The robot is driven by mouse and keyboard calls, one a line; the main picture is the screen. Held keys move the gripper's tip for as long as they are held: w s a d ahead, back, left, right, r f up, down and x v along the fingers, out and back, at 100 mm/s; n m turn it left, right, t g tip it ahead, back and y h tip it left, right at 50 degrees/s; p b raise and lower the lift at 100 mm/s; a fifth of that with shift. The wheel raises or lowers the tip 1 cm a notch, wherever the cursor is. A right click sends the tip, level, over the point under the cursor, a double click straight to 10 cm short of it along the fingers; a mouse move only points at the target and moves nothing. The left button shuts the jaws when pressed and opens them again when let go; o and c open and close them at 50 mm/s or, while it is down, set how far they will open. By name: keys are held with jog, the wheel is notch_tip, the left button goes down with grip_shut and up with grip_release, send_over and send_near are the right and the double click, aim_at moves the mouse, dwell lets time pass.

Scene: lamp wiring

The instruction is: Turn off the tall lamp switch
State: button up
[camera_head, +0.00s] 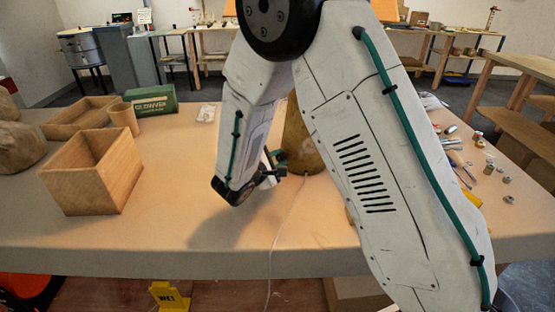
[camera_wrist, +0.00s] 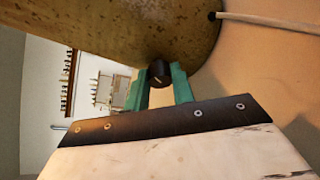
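The tall lamp's brownish, rounded body (camera_head: 301,137) stands on the table, partly hidden behind my arm; its upper part is out of view. In the wrist view the lamp body (camera_wrist: 100,28) fills the top. A small black switch knob (camera_wrist: 158,74) with a pale mark sticks out from its lower side. My gripper (camera_wrist: 160,72) is open, with one green finger on each side of the knob and the knob at the fingertips. I cannot tell whether either finger touches it. In the head view my gripper (camera_head: 277,163) is close against the lamp's left side.
A pale cord (camera_head: 285,215) runs from the lamp's base over the table's front edge. An open wooden box (camera_head: 80,185) and a green box (camera_head: 152,100) stand at left. Small loose parts (camera_head: 470,165) lie at right.

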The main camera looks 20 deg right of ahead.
jog(key=shift+n, duration=0.3)
jog(key=n+g, duration=0.2)
jog(key=shift+w+r+n, duration=0.1)
jog(key=shift+n, duration=0.3)
jog(key=n+g, duration=0.2)
jog(key=n, duration=0.1)
jog(key=shift+w+a, duration=0.1)
jog(key=shift+w, duration=0.05)
jog(key=shift+w+n+g+h, duration=0.1)
jog(key=shift+n+g+h, duration=0.4)
jog(key=shift+n+g, duration=0.55)
jog(key=shift+n+g+h, duration=0.4)
jog(key=shift+n+g, duration=0.25)
jog(key=shift+n, duration=0.9)
jog(key=shift+w, duration=0.1)
jog(key=o, duration=1)
